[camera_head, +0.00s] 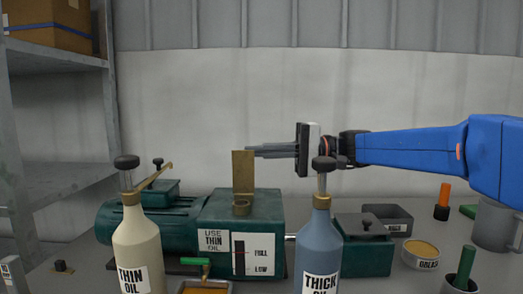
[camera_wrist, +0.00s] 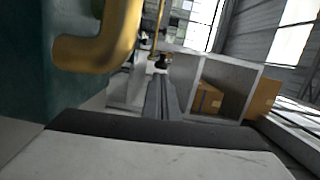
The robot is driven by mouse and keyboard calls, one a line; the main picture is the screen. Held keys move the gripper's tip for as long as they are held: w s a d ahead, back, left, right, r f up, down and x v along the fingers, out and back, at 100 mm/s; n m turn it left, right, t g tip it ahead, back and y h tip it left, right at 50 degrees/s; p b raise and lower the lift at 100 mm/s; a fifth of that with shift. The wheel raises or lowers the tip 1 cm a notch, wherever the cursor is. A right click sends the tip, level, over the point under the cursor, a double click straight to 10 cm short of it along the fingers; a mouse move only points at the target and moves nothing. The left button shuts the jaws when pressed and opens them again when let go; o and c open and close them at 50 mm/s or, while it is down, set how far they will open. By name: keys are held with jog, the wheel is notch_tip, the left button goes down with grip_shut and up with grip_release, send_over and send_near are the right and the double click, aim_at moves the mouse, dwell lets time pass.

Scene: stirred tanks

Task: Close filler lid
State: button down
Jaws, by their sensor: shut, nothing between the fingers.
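In the wrist view my closed fingers (camera_wrist: 162,100) point away from the camera. A large yellow-brass curved part (camera_wrist: 100,50) is close at the left; I cannot tell which part it is.
A THIN OIL bottle (camera_head: 138,245) and a THICK OIL bottle (camera_head: 320,240) stand in front of the tank. Grey shelves (camera_head: 62,185) stand at the left.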

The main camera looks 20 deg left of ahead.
jog(key=shift+s, duration=0.1)
dwell(0.4)
jog(key=s+d+n+t+h, duration=0.1)
jog(key=s+d+n+t, duration=0.1)
jog(key=s+n, duration=0.5)
jog(key=shift+s+r+n, duration=0.15)
jog(key=shift+r+n, duration=0.05)
jog(key=shift+n, duration=1.8)
